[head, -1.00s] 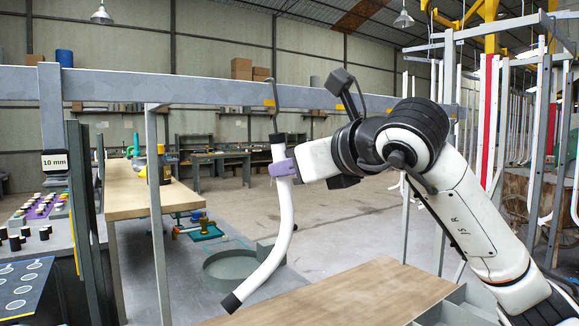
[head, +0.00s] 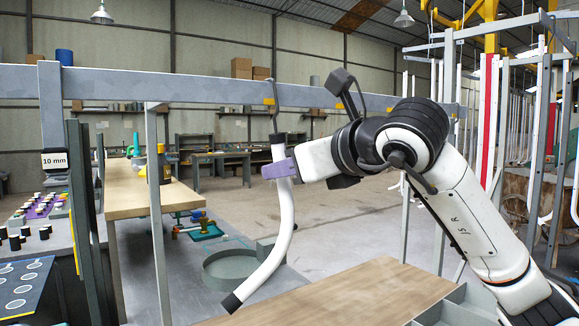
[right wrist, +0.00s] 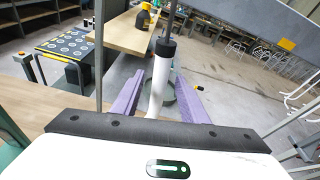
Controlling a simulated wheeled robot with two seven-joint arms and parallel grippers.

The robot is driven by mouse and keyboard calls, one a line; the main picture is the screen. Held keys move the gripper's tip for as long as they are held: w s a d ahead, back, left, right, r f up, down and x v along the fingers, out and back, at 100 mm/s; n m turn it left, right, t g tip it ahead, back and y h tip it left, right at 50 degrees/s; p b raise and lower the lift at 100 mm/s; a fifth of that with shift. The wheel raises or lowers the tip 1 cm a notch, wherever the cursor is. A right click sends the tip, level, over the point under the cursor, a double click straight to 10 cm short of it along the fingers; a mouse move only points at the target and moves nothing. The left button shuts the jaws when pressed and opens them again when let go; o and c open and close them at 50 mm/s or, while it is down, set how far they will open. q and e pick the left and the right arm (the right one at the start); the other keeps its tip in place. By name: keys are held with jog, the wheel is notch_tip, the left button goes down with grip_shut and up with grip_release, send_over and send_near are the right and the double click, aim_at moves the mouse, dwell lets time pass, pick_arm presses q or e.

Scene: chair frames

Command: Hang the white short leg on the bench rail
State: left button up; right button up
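The white short leg (head: 284,205) is a curved white tube with black ends. It hangs below the bench rail (head: 205,90), with a grey hook (head: 274,105) at its top reaching over the rail. My right gripper (head: 277,170) has its purple fingers on either side of the leg's upper part. In the right wrist view the fingers (right wrist: 160,90) stand apart, with the white leg (right wrist: 160,75) between them and gaps beside it. The gripper looks open. My left gripper is not in view.
A wooden bench top (head: 350,295) lies below the leg. A grey post (head: 158,200) stands left of the leg. A table with black caps (head: 30,232) is at far left. A rack of white tubes (head: 520,130) stands at right. Open floor lies behind.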

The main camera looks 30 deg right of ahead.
jog(key=b+v, duration=0.1)
jog(key=v, duration=0.7)
dwell(1.3)
